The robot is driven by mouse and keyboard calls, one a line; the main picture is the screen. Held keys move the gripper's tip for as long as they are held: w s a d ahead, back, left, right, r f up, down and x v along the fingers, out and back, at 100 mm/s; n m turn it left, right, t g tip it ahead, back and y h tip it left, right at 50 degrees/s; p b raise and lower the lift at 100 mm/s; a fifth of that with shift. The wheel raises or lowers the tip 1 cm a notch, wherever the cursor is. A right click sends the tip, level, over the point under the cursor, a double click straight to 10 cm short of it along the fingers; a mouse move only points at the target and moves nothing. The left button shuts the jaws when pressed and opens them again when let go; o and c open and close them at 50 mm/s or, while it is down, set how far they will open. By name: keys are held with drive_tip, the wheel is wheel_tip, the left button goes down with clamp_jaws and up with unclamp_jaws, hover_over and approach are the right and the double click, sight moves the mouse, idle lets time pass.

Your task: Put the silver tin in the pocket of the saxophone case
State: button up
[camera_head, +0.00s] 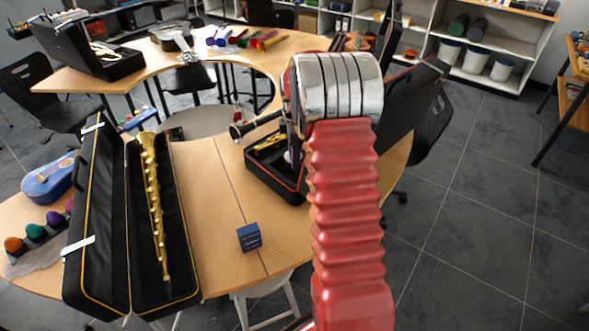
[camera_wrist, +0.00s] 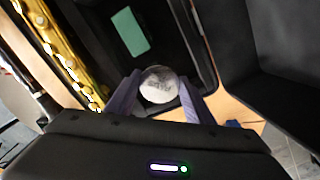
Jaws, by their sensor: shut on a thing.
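My gripper (camera_wrist: 160,90) is shut on the silver tin (camera_wrist: 158,83), a round, pale metallic tin held between its two purple fingers in the wrist view. The tin is over the dark inside of the open saxophone case (camera_wrist: 197,40). A gold saxophone (camera_wrist: 62,52) with pearly keys lies along the left in that view. A green block (camera_wrist: 130,31) lies in the dark compartment beyond the tin. In the head view the red-edged case (camera_head: 272,185) is partly hidden behind my red arm. How high the tin is above the pocket floor is hard to tell.
The case's raised lid (camera_wrist: 275,55) stands close on the right. In the head view, a long open case (camera_head: 97,285) with a gold instrument (camera_head: 153,190) lies left. A blue box (camera_head: 249,237) sits on the table (camera_head: 215,215), with bare wood around it.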

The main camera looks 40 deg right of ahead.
drive_tip(key=shift+f, duration=1.1)
drive_tip(key=shift+f, duration=1.85)
drive_tip(key=o, duration=1.1)
drive_tip(key=shift+r, duration=0.1)
drive_tip(key=r, duration=1.1)
drive_tip(key=shift+s+a+r, duration=0.15)
drive_tip(key=shift+s+r, duration=0.2)
